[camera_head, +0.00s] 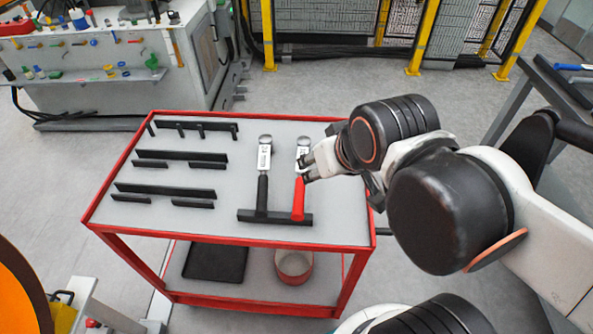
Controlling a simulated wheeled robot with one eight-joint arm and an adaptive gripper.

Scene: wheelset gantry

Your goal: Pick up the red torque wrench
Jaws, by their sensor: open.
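The red torque wrench (298,200) lies on the right part of the grey-topped cart (215,223). Its silver head points to the back and its red handle to the front, with the handle end at a black holder bar (275,217). My gripper (304,170) is open at the middle of the red wrench, coming in from the right. It hides part of the wrench's shaft. I cannot tell whether the fingers touch it. A similar wrench with a black handle (263,190) lies parallel, close to the left.
Several black rails (165,190) stand on the cart's left half. The lower shelf holds a black tray (215,262) and a round container (294,266). A machine (110,60) stands at the back left, yellow-post fencing (425,35) behind. A bench (545,85) is at right.

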